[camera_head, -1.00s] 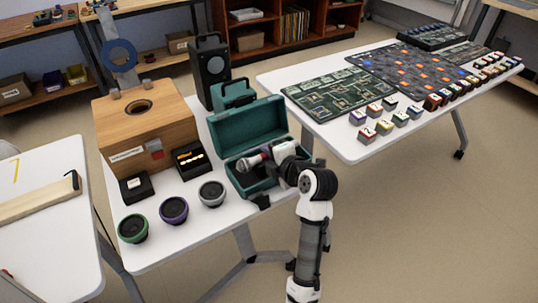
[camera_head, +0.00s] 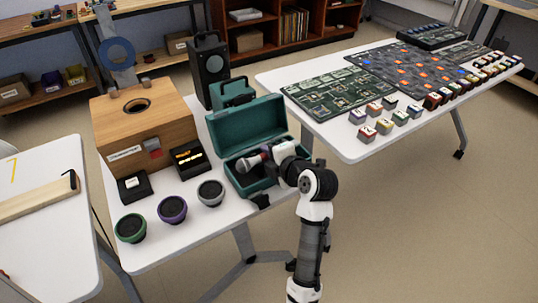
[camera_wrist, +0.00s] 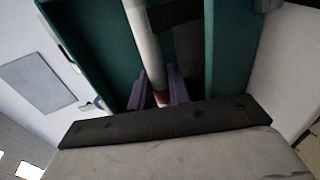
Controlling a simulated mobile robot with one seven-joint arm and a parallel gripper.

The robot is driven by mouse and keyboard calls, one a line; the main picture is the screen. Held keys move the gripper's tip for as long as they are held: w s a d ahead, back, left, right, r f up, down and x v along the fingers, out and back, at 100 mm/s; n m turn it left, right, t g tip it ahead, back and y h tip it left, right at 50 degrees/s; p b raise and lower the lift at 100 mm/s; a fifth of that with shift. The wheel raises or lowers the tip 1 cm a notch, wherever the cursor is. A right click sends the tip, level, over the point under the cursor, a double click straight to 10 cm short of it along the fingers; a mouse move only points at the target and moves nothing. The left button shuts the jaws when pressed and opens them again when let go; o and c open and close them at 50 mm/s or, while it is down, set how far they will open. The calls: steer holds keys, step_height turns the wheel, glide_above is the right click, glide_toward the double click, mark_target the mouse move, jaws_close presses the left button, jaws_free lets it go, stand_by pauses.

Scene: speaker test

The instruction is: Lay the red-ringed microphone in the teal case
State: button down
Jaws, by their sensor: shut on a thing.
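The teal case (camera_head: 243,124) stands open on the white table, its lid raised at the back. The microphone (camera_head: 248,163) has a grey head pointing left and shows over the case's open base. My gripper (camera_head: 270,155) is at the right side of the case, shut on the microphone. In the wrist view, my gripper (camera_wrist: 160,92) has purple fingers on both sides of the pale microphone shaft (camera_wrist: 143,40), with a red band beside the fingertips. The teal case walls (camera_wrist: 228,45) flank it. I cannot tell whether the microphone touches the case floor.
A wooden box (camera_head: 140,125) and small black boxes (camera_head: 188,158) stand left of the case. Several round speakers (camera_head: 172,209) line the front edge. A smaller teal case (camera_head: 233,92) and a black speaker (camera_head: 210,68) are behind. A second table (camera_head: 345,143) holds circuit boards and small blocks.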

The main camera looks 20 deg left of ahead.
steer(key=c, duration=1.2)
jaws_free()
steer(key=shift+c, duration=0.2)
